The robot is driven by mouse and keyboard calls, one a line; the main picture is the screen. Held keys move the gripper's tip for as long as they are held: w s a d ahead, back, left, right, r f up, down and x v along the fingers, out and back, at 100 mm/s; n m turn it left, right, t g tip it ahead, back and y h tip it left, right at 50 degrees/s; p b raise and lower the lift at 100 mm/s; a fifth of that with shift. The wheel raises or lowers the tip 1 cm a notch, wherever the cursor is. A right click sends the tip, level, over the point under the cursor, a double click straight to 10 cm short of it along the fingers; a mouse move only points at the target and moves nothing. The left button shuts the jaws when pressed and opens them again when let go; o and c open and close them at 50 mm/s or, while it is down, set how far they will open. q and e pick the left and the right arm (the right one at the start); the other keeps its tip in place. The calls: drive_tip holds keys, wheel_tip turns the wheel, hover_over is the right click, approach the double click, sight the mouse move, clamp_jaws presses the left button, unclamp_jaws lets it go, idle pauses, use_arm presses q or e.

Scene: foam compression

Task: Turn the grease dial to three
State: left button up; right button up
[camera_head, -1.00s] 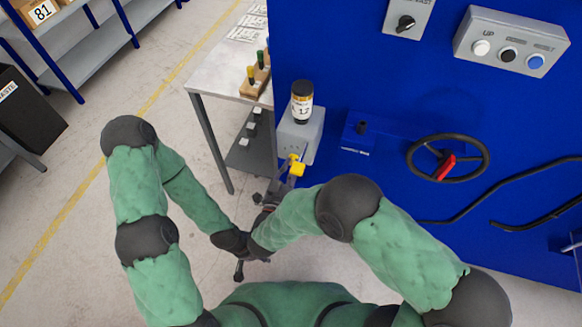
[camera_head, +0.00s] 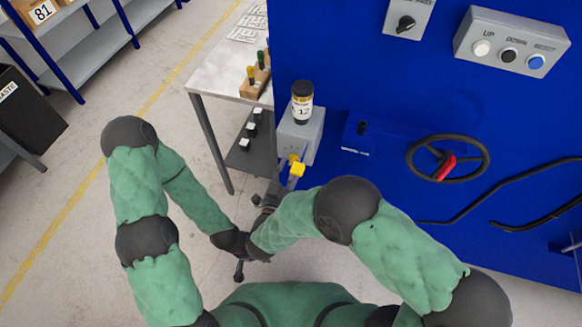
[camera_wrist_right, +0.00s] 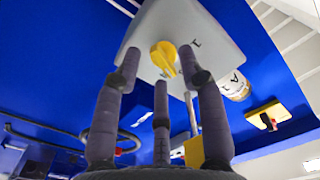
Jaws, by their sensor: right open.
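The grease dial is a yellow knob (camera_head: 297,167) on the lower part of a grey box (camera_head: 303,135) on the blue panel. In the right wrist view the yellow knob (camera_wrist_right: 165,58) shows on the pale plate, with a mark like a 1 to its right. My right gripper (camera_head: 272,190) is just below and left of the knob in the head view. In the right wrist view its fingers (camera_wrist_right: 160,68) are spread, with the knob seen between and beyond the tips; contact cannot be told. My left gripper (camera_head: 239,271) is low, mostly hidden beside the right wrist.
A labelled jar (camera_head: 302,102) stands on the grey box. A handwheel (camera_head: 447,158) and a button box (camera_head: 511,45) are on the panel to the right. A table (camera_head: 215,75) with a wooden block of coloured-handled tools (camera_head: 257,78) stands left of the panel.

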drive_tip(key=v, duration=0.7)
idle(0.6)
